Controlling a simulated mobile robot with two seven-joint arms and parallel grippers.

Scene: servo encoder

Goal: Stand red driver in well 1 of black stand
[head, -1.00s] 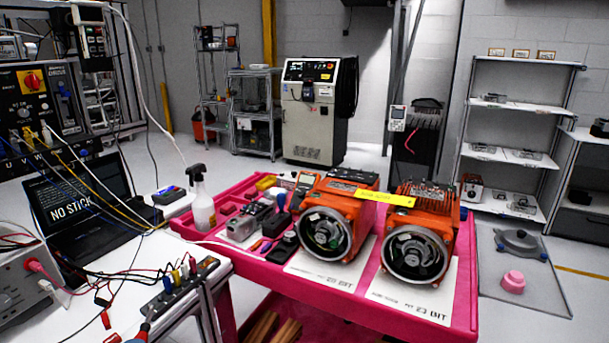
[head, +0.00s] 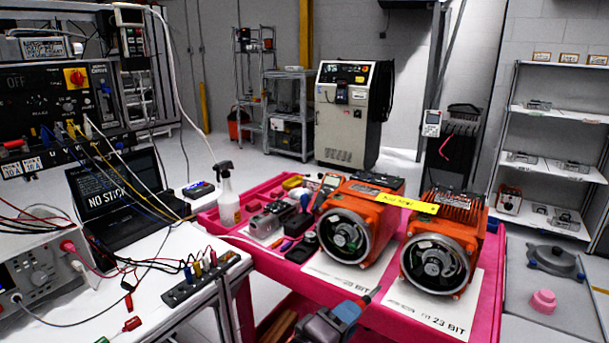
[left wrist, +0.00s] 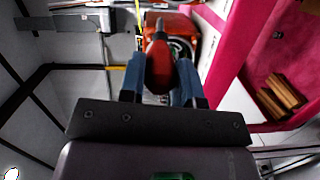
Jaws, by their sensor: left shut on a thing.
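My left gripper (head: 343,315) is at the bottom middle of the head view, in front of the pink cart. In the left wrist view, its two blue fingers (left wrist: 160,82) are shut on the red driver (left wrist: 158,66). The driver's dark tip points away from the gripper, and in the head view the driver's dark end (head: 372,294) sticks out up and to the right. Most of the driver is hidden there by the fingers. I cannot single out the black stand or its wells among the dark items on the cart. My right gripper is not in view.
The pink cart (head: 490,315) carries two orange motors (head: 357,222) (head: 440,245) on white sheets, a spray bottle (head: 228,200) and small tools. A white bench (head: 165,318) at left holds a laptop (head: 110,195), a terminal strip (head: 205,280) and loose cables. A gap separates bench and cart.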

